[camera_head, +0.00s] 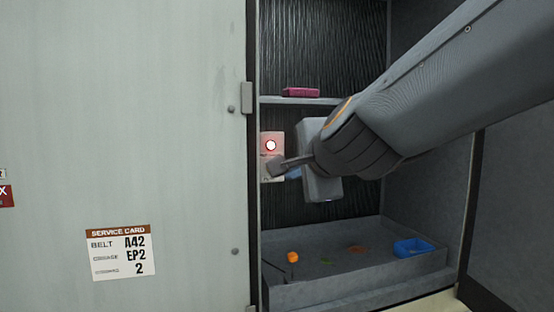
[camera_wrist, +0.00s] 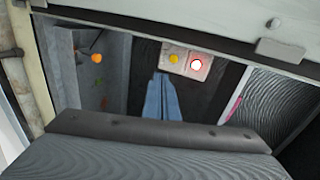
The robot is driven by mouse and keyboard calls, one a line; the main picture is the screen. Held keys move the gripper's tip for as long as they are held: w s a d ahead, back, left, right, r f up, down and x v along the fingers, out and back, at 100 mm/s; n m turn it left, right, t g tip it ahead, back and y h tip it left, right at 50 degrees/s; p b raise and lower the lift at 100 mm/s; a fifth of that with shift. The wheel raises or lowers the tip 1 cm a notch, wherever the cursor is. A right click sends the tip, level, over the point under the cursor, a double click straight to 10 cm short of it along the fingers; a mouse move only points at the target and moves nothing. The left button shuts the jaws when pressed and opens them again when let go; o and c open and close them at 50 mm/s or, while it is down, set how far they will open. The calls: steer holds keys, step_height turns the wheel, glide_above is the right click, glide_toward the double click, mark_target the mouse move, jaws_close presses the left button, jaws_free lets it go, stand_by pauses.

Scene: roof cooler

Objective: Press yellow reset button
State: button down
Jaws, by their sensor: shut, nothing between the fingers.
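The yellow reset button (camera_wrist: 174,58) sits on a pale control box (camera_wrist: 188,51) beside a lit red-and-white lamp (camera_wrist: 196,65). In the head view the box (camera_head: 279,145) is on the left inside the open cabinet, with the lamp (camera_head: 271,145) above. The yellow button is hidden there behind my gripper (camera_head: 275,166). My gripper is shut and empty, its tip in front of the lower part of the box. In the wrist view my bluish fingers (camera_wrist: 163,82) point toward the box, just short of the yellow button in the picture. I cannot tell whether they touch.
The cabinet door (camera_head: 130,150) with a service card (camera_head: 121,253) is left of the opening. A shelf (camera_head: 300,101) holds a pink block (camera_head: 300,92).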

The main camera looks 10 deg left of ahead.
steer(key=shift+s+a+r+m, duration=0.15)
steer(key=shift+a+r+m, duration=0.2)
steer(key=shift+r, duration=0.5)
steer(key=b, duration=0.1)
glide_toward(268, 156)
steer(key=w+a+f, duration=0.1)
steer(key=w+f, duration=0.3)
steer(key=f, duration=0.1)
steer(key=shift+w+a+f, duration=0.25)
steer(key=shift+w+a, duration=0.05)
steer(key=shift+a, duration=0.1)
